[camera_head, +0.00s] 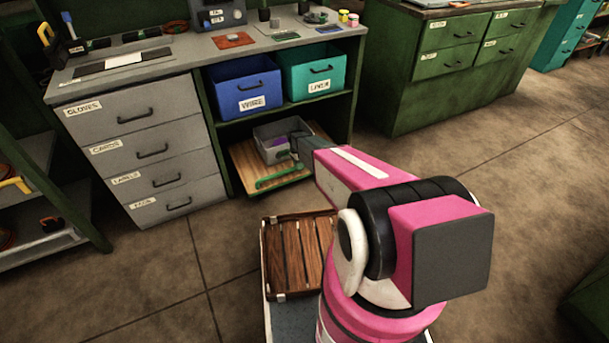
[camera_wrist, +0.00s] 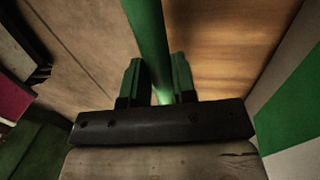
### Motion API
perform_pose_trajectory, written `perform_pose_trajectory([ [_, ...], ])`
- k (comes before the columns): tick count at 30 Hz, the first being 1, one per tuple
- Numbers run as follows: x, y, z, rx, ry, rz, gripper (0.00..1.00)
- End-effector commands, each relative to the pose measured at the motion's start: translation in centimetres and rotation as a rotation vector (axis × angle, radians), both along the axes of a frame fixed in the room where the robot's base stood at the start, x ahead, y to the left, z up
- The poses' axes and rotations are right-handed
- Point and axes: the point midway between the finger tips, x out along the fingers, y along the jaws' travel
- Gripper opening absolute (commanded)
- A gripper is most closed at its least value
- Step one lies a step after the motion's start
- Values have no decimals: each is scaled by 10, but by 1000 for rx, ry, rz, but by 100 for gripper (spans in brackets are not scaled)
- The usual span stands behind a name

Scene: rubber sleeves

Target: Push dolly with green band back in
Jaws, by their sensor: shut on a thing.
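The dolly is a low wooden board (camera_head: 246,165) partly out from the open bay under the workbench. A green bar (camera_head: 272,182) runs along its front edge. A grey bin (camera_head: 268,131) with something purple in it stands on the board. My gripper (camera_head: 300,150) reaches down over the dolly's right side, its fingertips mostly hidden by my arm in the head view. In the wrist view, my gripper (camera_wrist: 158,85) is shut on the green bar (camera_wrist: 148,35), one finger on each side. The wooden board (camera_wrist: 225,50) lies to the right of the bar there.
Blue (camera_head: 246,88) and teal (camera_head: 316,72) bins stand on the shelf above the dolly. Grey drawers (camera_head: 140,150) are left of the bay. A wooden slatted crate (camera_head: 297,255) sits in front of the bay. Floor (camera_head: 480,130) is clear to the right.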

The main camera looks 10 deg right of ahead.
Motion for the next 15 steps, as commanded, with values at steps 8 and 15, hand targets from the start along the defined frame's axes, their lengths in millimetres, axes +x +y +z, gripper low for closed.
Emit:
perform_pose_trajectory([
  [8,78,25,-2,2,-2,0,0],
  [15,124,40,-1,1,0,0,0],
])
